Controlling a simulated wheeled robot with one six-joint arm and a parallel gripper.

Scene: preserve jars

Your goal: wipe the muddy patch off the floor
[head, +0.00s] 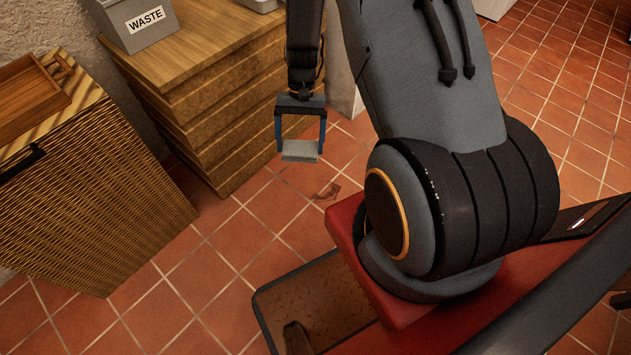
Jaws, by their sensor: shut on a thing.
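The muddy patch (327,191) is a small brown smear on the red tile floor, in the middle of the head view, close to the edge of my red base. My gripper (300,145) points down, up and to the left of the patch in the picture. Its two blue fingers are shut on a light grey block-like pad (300,151). The pad appears held above the floor, apart from the patch. The underside of the pad is hidden.
A wooden cabinet (215,95) with a grey bin labelled WASTE (139,22) stands behind, left of my gripper. A woven wicker unit (85,190) with a wooden tray (30,95) is at far left. Tiled floor (225,245) is clear at lower left.

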